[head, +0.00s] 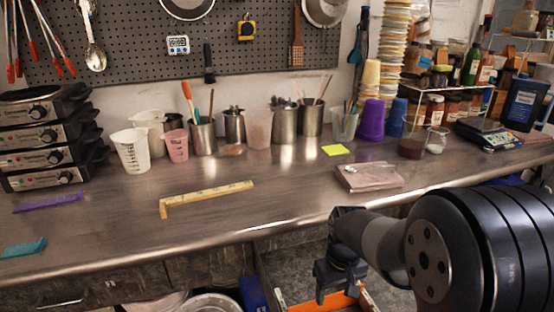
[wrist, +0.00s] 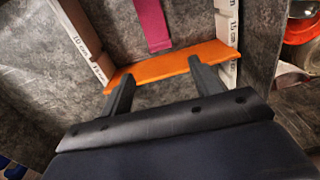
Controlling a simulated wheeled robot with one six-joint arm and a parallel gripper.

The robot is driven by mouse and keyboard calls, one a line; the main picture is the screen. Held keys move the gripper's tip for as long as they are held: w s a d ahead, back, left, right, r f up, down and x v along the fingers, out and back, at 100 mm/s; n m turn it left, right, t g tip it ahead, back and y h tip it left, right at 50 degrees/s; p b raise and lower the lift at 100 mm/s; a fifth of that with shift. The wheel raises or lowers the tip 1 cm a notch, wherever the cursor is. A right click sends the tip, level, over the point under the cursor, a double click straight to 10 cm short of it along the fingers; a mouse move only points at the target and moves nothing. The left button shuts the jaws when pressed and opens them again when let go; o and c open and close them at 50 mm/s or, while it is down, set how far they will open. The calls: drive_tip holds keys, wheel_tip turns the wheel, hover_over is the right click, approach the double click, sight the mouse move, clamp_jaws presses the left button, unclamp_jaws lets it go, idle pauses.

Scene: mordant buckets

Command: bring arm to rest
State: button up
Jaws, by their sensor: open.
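My gripper (wrist: 161,86) shows in the wrist view with its two dark fingers spread apart and nothing between them. An orange bar (wrist: 165,66) lies beyond the fingertips, and I cannot tell how far below them it is. In the head view my arm (head: 440,250) is bent at the lower right. My gripper end (head: 338,280) hangs down in front of the table's front edge, over the floor area.
The steel table (head: 290,200) holds a folded yellow ruler (head: 207,197), a pinkish book-like block (head: 368,178) and cups along the back. Below, white strips with printed markings (wrist: 82,42) flank a magenta strip (wrist: 153,25). A orange-red bucket (wrist: 302,28) is at the right.

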wheel_tip(320, 180, down, 9)
drive_tip(key=shift+a+r+b, duration=0.1)
drive_tip(key=shift+r+b, duration=0.05)
drive_tip(key=shift+b, duration=0.9)
drive_tip(key=shift+r+p, duration=0.55)
drive_tip(key=shift+r, duration=0.1)
wheel_tip(320, 180, up, 10)
drive_tip(key=p, duration=0.8)
drive_tip(key=shift+r, duration=0.25)
drive_tip(key=shift+f, duration=0.1)
